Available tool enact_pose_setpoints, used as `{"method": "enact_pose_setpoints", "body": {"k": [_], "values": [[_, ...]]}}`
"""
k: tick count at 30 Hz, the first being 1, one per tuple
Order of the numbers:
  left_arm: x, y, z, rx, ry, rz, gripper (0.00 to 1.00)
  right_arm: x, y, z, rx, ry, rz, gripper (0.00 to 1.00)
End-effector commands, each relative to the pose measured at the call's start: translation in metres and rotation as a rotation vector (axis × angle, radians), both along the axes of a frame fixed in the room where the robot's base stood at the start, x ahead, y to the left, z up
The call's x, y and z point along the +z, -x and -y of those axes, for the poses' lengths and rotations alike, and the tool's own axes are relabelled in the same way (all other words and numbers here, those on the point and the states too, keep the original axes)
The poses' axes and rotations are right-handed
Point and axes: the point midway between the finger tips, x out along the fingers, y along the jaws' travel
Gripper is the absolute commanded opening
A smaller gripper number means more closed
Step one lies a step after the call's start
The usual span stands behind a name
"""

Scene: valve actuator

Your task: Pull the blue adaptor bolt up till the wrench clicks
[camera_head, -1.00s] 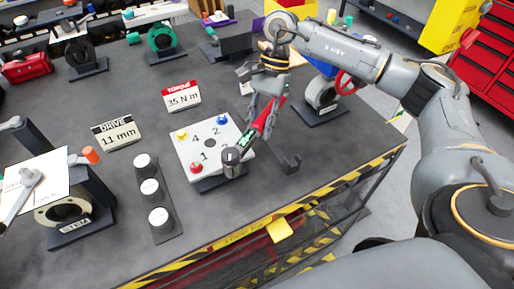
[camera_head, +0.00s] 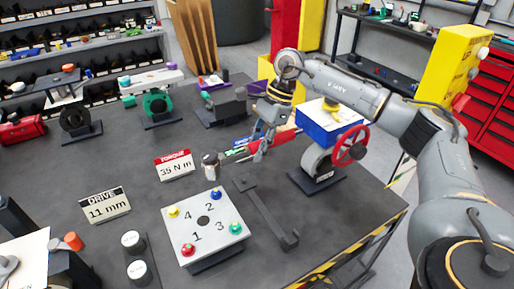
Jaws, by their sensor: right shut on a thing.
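The white adaptor plate (camera_head: 207,254) lies on the dark table, with a blue bolt (camera_head: 216,194) at "2", a yellow bolt (camera_head: 173,212) at "4", a red bolt (camera_head: 187,250) at "1" and a green bolt (camera_head: 235,228) at "3". My right gripper (camera_head: 262,140) is shut on the red torque wrench (camera_head: 243,151), behind the plate. The wrench's grey head (camera_head: 210,163) points left and appears just beyond the blue bolt, apart from it. The fingers partly hide the wrench handle. My left gripper is not in view.
A dark angled holder (camera_head: 268,213) stands right of the plate. A valve with a red handwheel (camera_head: 350,145) and blue box (camera_head: 322,122) is farther right. Signs read "TORQUE 35 N m" (camera_head: 175,165) and "DRIVE 11 mm" (camera_head: 104,207).

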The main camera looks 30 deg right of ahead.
Motion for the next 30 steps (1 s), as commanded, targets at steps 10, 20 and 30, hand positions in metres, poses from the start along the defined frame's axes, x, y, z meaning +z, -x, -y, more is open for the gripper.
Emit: {"method": "enact_pose_setpoints", "body": {"k": [10, 20, 30], "values": [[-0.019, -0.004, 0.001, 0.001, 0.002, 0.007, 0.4, -0.021, 0.0, 0.0, 0.001, -0.003, 0.003, 0.0], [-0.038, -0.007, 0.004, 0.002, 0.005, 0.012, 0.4, -0.046, 0.0, 0.0, 0.001, -0.002, 0.003, 0.0], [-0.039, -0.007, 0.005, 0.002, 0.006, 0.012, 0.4, -0.048, 0.0, 0.0, 0.001, -0.003, 0.004, 0.0]]}}
